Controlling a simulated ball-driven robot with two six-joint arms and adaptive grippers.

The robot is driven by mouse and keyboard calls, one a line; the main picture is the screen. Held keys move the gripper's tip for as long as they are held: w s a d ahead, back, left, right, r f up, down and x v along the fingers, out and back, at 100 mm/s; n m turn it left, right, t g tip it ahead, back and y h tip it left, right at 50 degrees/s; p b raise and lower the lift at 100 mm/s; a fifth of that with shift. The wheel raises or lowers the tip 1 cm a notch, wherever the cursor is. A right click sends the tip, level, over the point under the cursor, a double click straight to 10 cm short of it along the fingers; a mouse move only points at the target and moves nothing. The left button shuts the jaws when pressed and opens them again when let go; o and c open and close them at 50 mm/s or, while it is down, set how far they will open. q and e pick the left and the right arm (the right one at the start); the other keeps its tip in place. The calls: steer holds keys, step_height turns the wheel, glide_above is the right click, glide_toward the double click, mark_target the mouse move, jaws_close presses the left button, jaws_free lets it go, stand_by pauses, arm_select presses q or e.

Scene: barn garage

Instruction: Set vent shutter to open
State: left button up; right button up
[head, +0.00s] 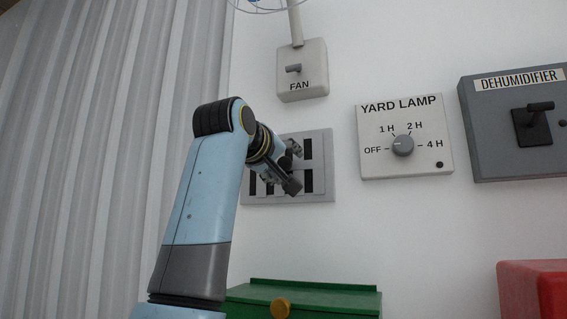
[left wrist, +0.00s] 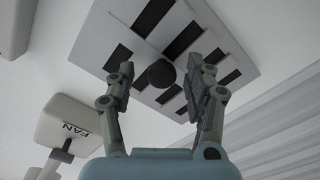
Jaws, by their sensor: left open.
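The vent shutter is a light grey plate (head: 326,165) with dark slots, fixed to the white wall and partly hidden behind my left gripper (head: 290,168) in the head view. In the left wrist view the vent plate (left wrist: 95,40) fills the upper middle, with two rows of dark slots and a raised strip between them. A round dark knob (left wrist: 161,73) stands out from this strip. My left gripper (left wrist: 164,84) is open, with one finger on each side of the knob in the picture. I cannot tell how far the fingertips are from the plate. My right gripper is not in view.
A fan switch (head: 302,80) is above the vent. A yard lamp dial box (head: 375,165) and a dehumidifier lever box (head: 490,150) are to the right. A green box (head: 340,299) and a red box (head: 520,290) are below. A grey corrugated surface (head: 90,150) fills the left.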

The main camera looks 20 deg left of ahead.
arm_select(q)
steer(key=shift+s, duration=0.1)
steer(key=s, duration=1.2)
steer(key=shift+a, duration=0.2)
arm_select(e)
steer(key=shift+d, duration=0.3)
arm_select(q)
steer(key=shift+w, duration=0.1)
